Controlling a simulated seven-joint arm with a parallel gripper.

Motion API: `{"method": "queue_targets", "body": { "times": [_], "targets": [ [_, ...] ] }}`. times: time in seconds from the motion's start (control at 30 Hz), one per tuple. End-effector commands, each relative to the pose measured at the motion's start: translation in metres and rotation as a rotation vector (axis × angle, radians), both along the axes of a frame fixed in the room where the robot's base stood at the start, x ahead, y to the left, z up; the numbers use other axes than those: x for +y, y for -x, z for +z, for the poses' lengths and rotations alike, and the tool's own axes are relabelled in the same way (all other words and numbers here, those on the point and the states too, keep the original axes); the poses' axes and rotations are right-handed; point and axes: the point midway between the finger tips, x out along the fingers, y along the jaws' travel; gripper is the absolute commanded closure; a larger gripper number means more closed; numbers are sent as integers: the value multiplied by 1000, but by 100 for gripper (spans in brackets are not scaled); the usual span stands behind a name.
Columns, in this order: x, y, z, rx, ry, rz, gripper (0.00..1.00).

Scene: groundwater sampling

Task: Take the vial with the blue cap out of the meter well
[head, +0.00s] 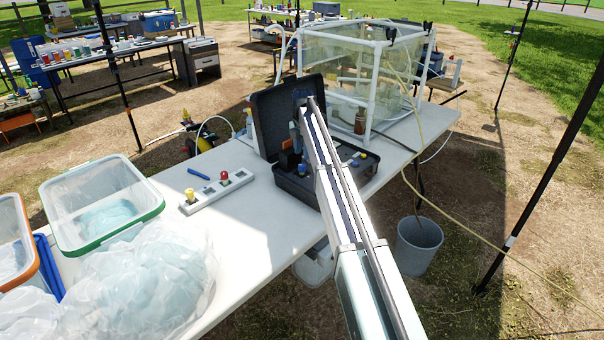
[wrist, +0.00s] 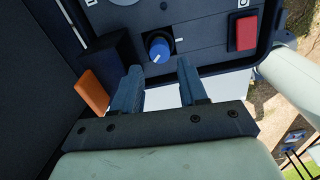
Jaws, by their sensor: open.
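The vial's blue cap (wrist: 158,47) shows in the wrist view, set in a dark square well of the grey meter panel (wrist: 205,48). The vial's body is hidden below the cap. My gripper (wrist: 159,72) is open, its two dark fingers pointing at the panel on either side of the cap's line. The cap appears just beyond the fingertips, between them, and nothing is held. In the head view the meter sits in an open black case (head: 287,105), partly covered by my arm, and I cannot make out the fingers there.
In the wrist view, a red button (wrist: 243,32) is at right, and an orange piece (wrist: 92,92) beside a black block at left. In the head view, a white rack (head: 217,191) with capped vials lies left of the case.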

Motion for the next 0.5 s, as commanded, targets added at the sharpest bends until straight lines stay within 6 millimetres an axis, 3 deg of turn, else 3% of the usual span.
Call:
{"method": "queue_targets", "body": {
  "times": [0.1, 0.37, 0.5],
  "targets": [
    [0, 0, -16, 0, 0, 0, 57],
    [0, 0, -29, 0, 0, -1, 57],
    [1, 1, -46, 0, 0, -1, 57]
  ]
}}
